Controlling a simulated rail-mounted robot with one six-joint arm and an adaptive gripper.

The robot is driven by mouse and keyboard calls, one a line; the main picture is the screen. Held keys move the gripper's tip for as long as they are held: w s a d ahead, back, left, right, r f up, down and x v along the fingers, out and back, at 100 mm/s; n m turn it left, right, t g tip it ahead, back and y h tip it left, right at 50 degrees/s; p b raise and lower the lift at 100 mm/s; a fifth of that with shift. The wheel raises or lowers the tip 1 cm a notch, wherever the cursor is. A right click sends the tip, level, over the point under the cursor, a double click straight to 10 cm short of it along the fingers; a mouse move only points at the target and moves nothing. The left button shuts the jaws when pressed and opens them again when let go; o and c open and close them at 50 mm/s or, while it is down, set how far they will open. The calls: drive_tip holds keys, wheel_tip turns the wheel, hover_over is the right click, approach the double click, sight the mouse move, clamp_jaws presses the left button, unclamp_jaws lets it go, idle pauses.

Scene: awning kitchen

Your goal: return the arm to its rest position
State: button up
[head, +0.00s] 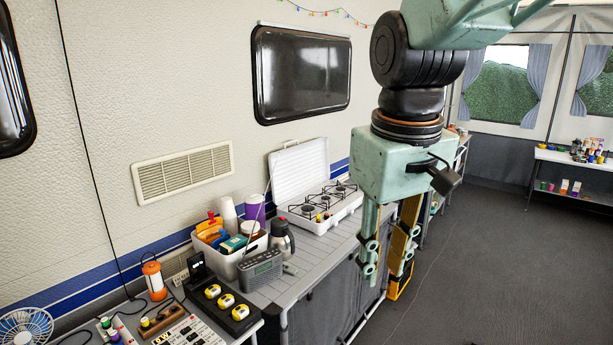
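My gripper (387,268) hangs from my arm at the right of centre, a pale green body with its fingers pointing straight down. The fingers stand apart with a gap between them, and I see nothing held in the gap. One finger is pale green, the other yellowish on its inner face. The gripper shows in front of the right end of the grey slatted table (283,287). Whether it is over the table or over the floor beside it, I cannot tell.
An orange lantern (154,279) is at left. Dark floor (495,270) at right is clear.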

drive_tip(key=s+d+f+m+t+b, duration=0.1)
drive_tip(key=s+d+f+m+b, duration=0.1)
drive_tip(key=s, duration=0.8)
drive_tip(key=s+d+f+m+t+b, duration=0.1)
drive_tip(key=s+d+f+b, duration=0.4)
drive_tip(key=s, duration=0.5)
drive_tip(key=shift+s+d+m, duration=0.15)
drive_tip(key=shift+d+m, duration=0.2)
drive_tip(key=shift+m, duration=0.25)
idle(0.3)
